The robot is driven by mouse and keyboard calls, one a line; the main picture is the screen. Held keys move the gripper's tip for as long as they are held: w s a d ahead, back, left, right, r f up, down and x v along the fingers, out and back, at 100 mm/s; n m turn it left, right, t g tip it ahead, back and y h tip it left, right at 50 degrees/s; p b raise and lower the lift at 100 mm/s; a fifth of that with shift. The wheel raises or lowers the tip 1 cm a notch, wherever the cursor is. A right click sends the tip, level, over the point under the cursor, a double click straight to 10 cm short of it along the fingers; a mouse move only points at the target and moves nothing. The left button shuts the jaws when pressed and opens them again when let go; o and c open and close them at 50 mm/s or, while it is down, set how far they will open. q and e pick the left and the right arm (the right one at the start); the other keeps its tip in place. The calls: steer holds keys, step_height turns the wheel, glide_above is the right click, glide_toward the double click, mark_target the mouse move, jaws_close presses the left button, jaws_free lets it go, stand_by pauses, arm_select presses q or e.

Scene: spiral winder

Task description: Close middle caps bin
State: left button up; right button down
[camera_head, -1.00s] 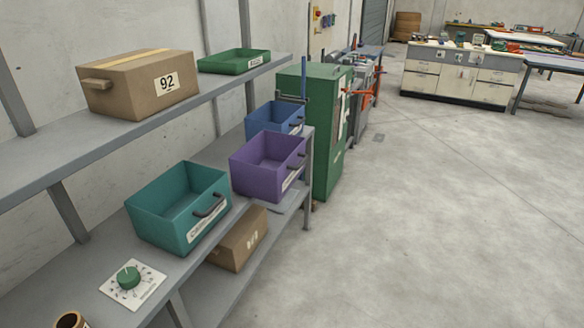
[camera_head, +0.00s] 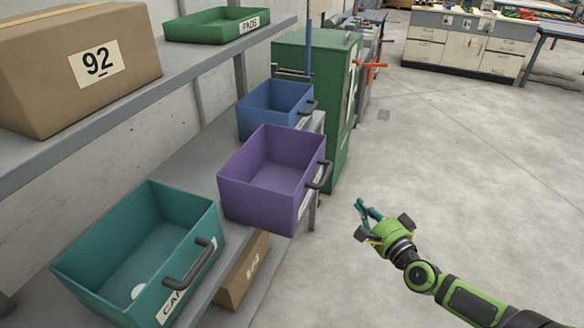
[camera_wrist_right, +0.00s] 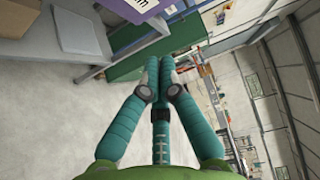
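The purple bin (camera_head: 265,180) is the middle one of three on the lower shelf. Its open top shows, it looks empty, and its front with a dark handle (camera_head: 319,174) sticks out past the shelf edge. A corner of the purple bin (camera_wrist_right: 124,10) shows at the top of the right wrist view. The teal bin (camera_head: 110,250) is nearer, with a label partly reading "CA". The blue bin (camera_head: 262,105) is behind. My right gripper (camera_head: 363,208), with teal fingers, is right of the purple bin and apart from it. Its fingertips (camera_wrist_right: 161,64) are together and empty. My left gripper is out of view.
The upper shelf (camera_head: 190,72) holds a cardboard box (camera_head: 70,85) marked 92 and a green tray (camera_head: 215,28). A green cabinet (camera_head: 318,50) stands behind the bins. A cardboard box (camera_head: 243,272) sits under the teal bin. The floor to the right is clear.

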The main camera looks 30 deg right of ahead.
arm_select(q)
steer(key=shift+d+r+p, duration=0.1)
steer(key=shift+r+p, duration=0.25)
steer(key=shift+p, duration=0.1)
arm_select(e)
steer(key=shift+w+a+r, duration=0.2)
steer(key=shift+w+a, duration=0.2)
steer(key=shift+w, duration=1.8)
steer(key=shift+w+a+r, duration=0.25)
steer(key=shift+w+a, duration=0.15)
steer(key=shift+w, duration=1.75)
steer(key=shift+w+a+r, duration=0.2)
steer(key=shift+w+a, duration=0.2)
steer(key=shift+w, duration=1.8)
